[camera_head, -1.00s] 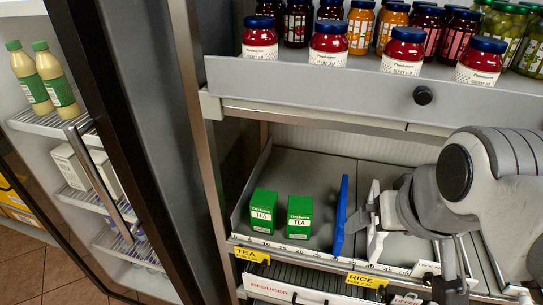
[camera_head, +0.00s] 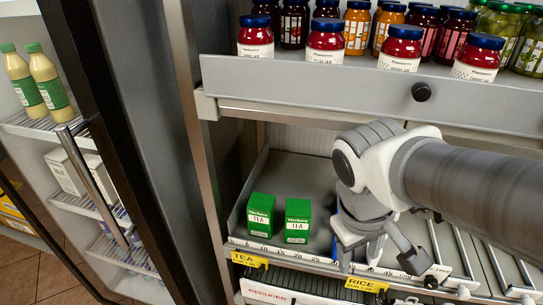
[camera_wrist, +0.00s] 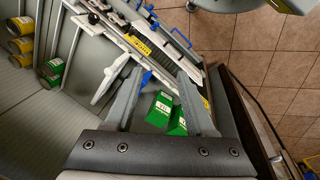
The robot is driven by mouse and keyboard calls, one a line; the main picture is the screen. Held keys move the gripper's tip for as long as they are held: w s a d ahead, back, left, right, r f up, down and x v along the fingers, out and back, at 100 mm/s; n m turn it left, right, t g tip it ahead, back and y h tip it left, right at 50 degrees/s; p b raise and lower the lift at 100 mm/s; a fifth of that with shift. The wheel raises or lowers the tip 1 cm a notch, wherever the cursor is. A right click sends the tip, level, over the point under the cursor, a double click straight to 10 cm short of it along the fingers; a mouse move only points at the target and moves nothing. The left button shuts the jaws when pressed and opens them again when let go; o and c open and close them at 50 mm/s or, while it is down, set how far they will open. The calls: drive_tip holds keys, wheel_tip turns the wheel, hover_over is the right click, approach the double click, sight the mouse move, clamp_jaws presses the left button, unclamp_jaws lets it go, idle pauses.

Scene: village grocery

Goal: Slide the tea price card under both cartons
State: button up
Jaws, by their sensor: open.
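Two green tea cartons (camera_head: 261,214) (camera_head: 297,220) stand upright side by side near the shelf's front edge. In the wrist view the cartons (camera_wrist: 159,109) (camera_wrist: 178,125) show between my fingers, low in the picture. The yellow TEA price card (camera_head: 249,259) hangs on the front rail below the left carton; its edge also shows in the wrist view (camera_wrist: 205,102). My gripper (camera_wrist: 158,76) is open, with its fingers apart. In the head view it is right of the cartons, above the shelf front, and its fingertips are partly hidden.
A blue divider (camera_wrist: 147,77) stands near my left finger, mostly hidden in the head view. The yellow RICE card (camera_head: 366,284) is on the rail to the right. An upper shelf (camera_head: 330,85) with jars overhangs. A fridge door frame (camera_head: 110,130) stands left.

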wheel_tip(320, 180, down, 9)
drive_tip(key=a+n+g+h+b, duration=0.2)
drive_tip(key=a+n+h, duration=0.1)
drive_tip(key=n+h, duration=0.35)
drive_tip(key=n+t+y+b, duration=0.55)
drive_tip(key=n+t, duration=1.25)
drive_tip(key=n, duration=1)
approach(261, 273)
drive_tip(key=w, duration=0.3)
drive_tip(key=w+d+b, duration=0.1)
drive_tip(key=w, duration=0.4)
drive_tip(key=shift+w+d, duration=0.2)
drive_tip(key=shift+w, duration=0.15)
clamp_jaws()
